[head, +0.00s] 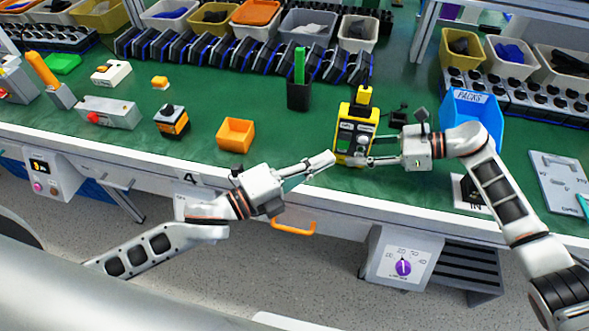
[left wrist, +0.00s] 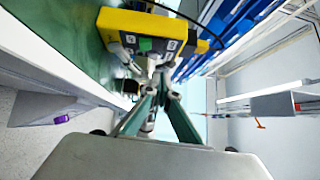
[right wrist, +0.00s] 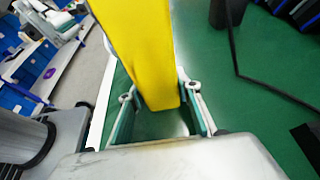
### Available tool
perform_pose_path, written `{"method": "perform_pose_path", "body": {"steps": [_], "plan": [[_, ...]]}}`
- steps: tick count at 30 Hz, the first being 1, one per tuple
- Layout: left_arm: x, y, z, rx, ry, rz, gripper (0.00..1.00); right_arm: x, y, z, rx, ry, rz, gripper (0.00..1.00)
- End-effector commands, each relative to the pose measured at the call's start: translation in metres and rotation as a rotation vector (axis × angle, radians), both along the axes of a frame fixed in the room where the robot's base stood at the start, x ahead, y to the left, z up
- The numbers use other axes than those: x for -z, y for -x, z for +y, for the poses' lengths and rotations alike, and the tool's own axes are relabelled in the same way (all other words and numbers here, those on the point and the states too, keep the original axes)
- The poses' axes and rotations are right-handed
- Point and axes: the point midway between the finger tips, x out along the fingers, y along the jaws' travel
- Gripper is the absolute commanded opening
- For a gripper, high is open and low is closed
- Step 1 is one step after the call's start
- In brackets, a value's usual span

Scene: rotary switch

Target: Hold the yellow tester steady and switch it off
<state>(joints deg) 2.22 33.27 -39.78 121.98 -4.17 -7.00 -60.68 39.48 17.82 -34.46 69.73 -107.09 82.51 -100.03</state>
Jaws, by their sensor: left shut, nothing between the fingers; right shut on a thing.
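The yellow tester (head: 345,112) stands upright near the front edge of the green bench in the head view. Its dark front face carries a green label and light controls, too small to read. My right gripper (head: 371,160) is shut on the tester's lower right part; in the right wrist view the yellow body (right wrist: 140,45) lies between its fingers (right wrist: 162,112). My left gripper (head: 331,157) is shut and empty, its tips just left of the tester's lower front. In the left wrist view the closed tips (left wrist: 162,88) point towards the tester (left wrist: 130,20); contact cannot be told.
A blue bin (head: 478,118) stands right of the tester, behind my right arm. An orange tray (head: 236,135) and a black cup with a green stick (head: 299,92) are to the left. A purple knob (head: 403,267) sits on a panel below the bench.

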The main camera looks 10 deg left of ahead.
Motion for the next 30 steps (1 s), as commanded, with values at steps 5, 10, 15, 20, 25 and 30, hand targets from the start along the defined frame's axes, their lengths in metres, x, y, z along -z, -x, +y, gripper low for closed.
{"method": "perform_pose_path", "body": {"steps": [5,10,15,20,25,30], "plan": [[-0.002,0.027,0.026,0.001,0.000,0.003,0.00,0.003,0.001,0.000,0.000,0.003,0.004,0.11],[-0.005,0.043,0.042,0.001,0.001,0.003,0.00,0.003,0.001,0.000,0.000,0.003,0.004,0.11],[-0.007,0.050,0.050,0.001,0.001,0.000,0.00,0.003,0.001,0.000,0.000,0.003,0.004,0.11],[-0.007,0.051,0.052,0.001,0.002,-0.001,0.00,0.003,0.001,0.000,0.000,0.003,0.004,0.11],[-0.007,0.051,0.052,0.001,0.002,-0.001,0.00,0.003,0.001,0.000,0.000,0.003,0.003,0.11],[-0.007,0.051,0.052,0.001,0.002,-0.001,0.00,0.003,0.001,0.000,0.000,0.003,0.003,0.43]]}}
